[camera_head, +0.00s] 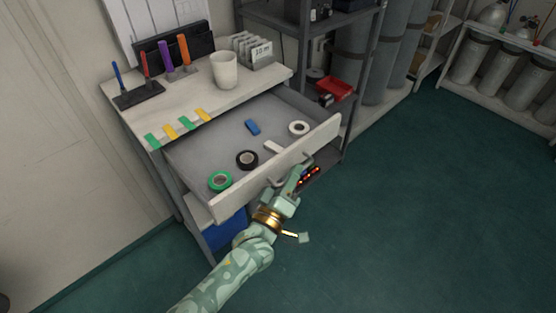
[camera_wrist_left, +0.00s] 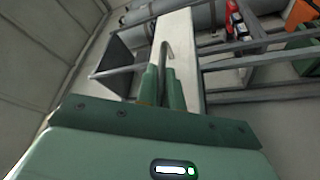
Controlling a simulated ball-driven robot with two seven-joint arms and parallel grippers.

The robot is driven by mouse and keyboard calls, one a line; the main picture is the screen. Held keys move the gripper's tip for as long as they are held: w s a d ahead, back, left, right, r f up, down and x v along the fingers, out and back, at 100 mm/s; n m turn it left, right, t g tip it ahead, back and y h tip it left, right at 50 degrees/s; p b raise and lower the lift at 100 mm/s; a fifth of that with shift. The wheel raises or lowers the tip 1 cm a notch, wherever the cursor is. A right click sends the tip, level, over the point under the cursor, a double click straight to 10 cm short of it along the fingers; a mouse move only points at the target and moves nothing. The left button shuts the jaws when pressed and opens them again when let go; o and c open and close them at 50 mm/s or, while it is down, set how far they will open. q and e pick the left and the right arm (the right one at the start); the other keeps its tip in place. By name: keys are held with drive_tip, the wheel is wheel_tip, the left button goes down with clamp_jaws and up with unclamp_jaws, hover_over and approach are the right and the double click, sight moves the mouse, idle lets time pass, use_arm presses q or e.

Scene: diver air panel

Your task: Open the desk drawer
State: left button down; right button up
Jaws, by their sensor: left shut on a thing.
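The desk drawer (camera_head: 214,151) stands pulled out from under the white desk top (camera_head: 205,93), and its inside shows. It holds a green tape roll (camera_head: 220,181), a black tape roll (camera_head: 247,159), a white tape roll (camera_head: 299,128), a blue block (camera_head: 252,127) and a small white piece (camera_head: 273,147). My left gripper (camera_head: 302,172) is at the outside of the drawer front, shut on its handle. In the left wrist view the fingers (camera_wrist_left: 161,88) close on the grey bar handle (camera_wrist_left: 167,50) of the pale drawer front (camera_wrist_left: 178,25). My right gripper is not in view.
On the desk top are a white cup (camera_head: 224,70), a card rack (camera_head: 252,50), a pen stand (camera_head: 138,95) and coloured tape strips. A grey shelf with a red bin (camera_head: 335,88) stands right of the desk. The green floor (camera_head: 430,200) at the right is clear.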

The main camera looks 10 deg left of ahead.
use_arm(q)
drive_tip(key=shift+s+d+f, duration=0.1)
drive_tip(key=shift+s+d, duration=0.4)
drive_tip(key=shift+d, duration=0.15)
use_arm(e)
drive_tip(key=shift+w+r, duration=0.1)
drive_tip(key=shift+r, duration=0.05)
use_arm(q)
drive_tip(key=c, duration=1.5)
unclamp_jaws()
